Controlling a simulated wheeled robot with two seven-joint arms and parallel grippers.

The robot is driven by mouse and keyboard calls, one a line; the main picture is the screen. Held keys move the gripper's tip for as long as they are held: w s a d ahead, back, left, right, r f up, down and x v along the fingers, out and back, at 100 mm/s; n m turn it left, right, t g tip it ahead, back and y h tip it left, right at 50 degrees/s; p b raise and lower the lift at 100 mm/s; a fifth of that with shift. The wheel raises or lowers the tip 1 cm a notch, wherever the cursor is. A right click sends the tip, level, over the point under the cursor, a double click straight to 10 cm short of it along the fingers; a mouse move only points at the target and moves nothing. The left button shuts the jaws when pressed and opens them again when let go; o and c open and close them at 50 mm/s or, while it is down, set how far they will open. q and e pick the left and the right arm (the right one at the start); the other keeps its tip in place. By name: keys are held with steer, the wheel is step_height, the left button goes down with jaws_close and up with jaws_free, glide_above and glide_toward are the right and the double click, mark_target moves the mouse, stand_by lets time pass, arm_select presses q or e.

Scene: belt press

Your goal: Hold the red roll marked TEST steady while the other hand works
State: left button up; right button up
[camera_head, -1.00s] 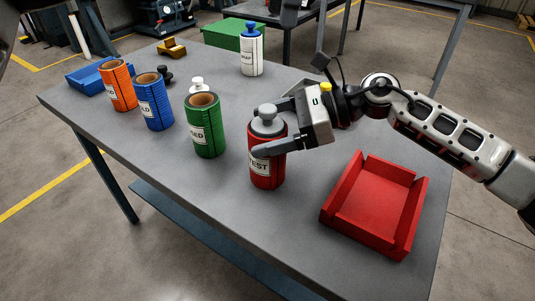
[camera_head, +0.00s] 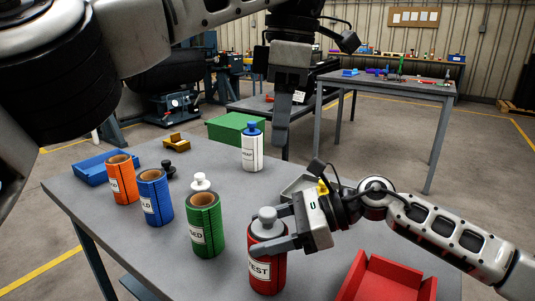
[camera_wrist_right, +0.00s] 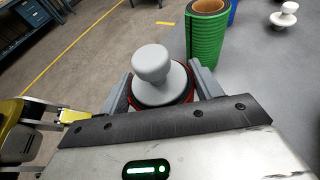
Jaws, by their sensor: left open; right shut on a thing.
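The red roll marked TEST (camera_head: 264,273) stands upright near the front of the grey table. A grey knobbed plug (camera_head: 267,216) sits in its top, and it also shows in the right wrist view (camera_wrist_right: 155,75) with a thin red rim around it. My right gripper (camera_head: 277,238) is shut on the red roll near its upper part, with one finger on each side. My left gripper (camera_head: 284,128) is open, raised and pointing down, to the right of the white roll (camera_head: 249,152) in the picture. It is empty and away from the red roll.
Green (camera_head: 206,228), blue (camera_head: 157,200) and orange (camera_head: 123,182) rolls stand open-topped to the left. White (camera_head: 200,181) and black (camera_head: 168,167) plugs lie loose behind them. A red tray (camera_head: 385,280) is at front right, a blue tray (camera_head: 92,172) at far left.

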mark_target(267, 211)
arm_select(q)
steer(key=f+m, duration=0.5)
steer(key=a+f+m, duration=0.1)
steer(key=f+m, duration=0.3)
steer(key=m, duration=0.1)
steer(key=f+m+h, duration=0.1)
steer(key=f+m, duration=0.4)
steer(key=shift+s+a+f, duration=0.2)
steer(key=shift+a+f, duration=0.1)
steer(key=shift+a, duration=0.1)
steer(key=shift+c, duration=0.3)
jaws_close()
steer(key=shift+r, duration=0.3)
